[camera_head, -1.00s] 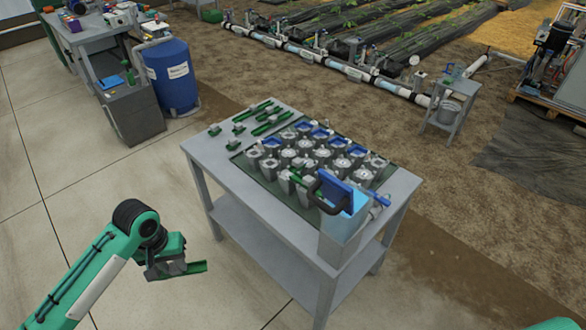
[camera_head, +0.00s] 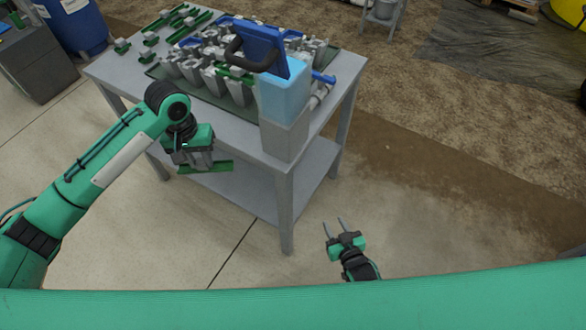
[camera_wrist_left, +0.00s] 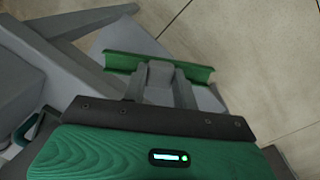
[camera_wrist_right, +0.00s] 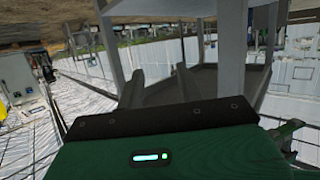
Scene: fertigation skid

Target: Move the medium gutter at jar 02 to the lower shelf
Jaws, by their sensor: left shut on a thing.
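My left gripper (camera_head: 200,158) is shut on a green gutter (camera_head: 218,168) with a grey block in its middle. The gutter is held in front of the grey table's near side, above the lower shelf in the picture. The left wrist view shows the gutter (camera_wrist_left: 115,61) across the fingertips, with the grey block between the fingers. The lower shelf (camera_head: 245,190) is a bare grey board under the tabletop and also shows in the right wrist view (camera_wrist_right: 180,86). My right gripper (camera_head: 335,230) is open and empty, low before the table. I cannot read any jar label.
Grey jars (camera_head: 190,68) stand crowded on the tabletop (camera_head: 125,78), with several green gutters (camera_head: 185,22) at its back left. A light-blue container (camera_head: 285,97) with a dark handle stands at the near right corner. Table legs (camera_head: 286,215) bound the shelf. The floor in front is clear.

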